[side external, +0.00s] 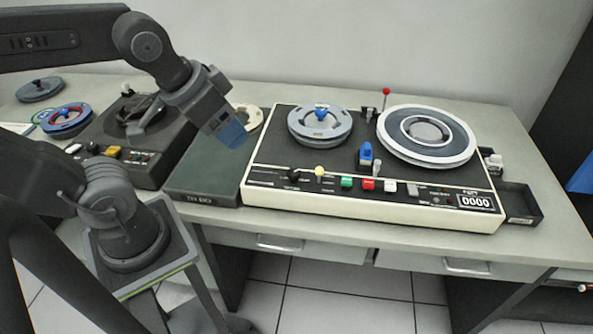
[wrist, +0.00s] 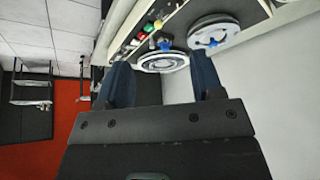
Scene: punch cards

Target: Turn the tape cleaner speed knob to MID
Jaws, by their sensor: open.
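The cream and black tape machine (side external: 275,152) stands on the desk. On its sloped front panel, a small black knob (side external: 293,176) sits at the left, beside a yellow-topped knob (side external: 320,171). I cannot read their labels or the pointer setting, so I cannot tell for certain which is the speed knob. My gripper (side external: 232,133), with blue fingers, hangs in the air left of the machine, above and apart from the knobs. In the wrist view my gripper (wrist: 160,62) is open and empty, its fingers spread wide, with the machine beyond them.
Green, red and white buttons (side external: 369,184) line the panel. A blue lever (side external: 365,153) and two reels (side external: 320,128) stand behind. A dark green box (side external: 205,178) lies left of the machine, and another tape unit (side external: 125,160) beyond it. A black tray (side external: 523,203) is at right.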

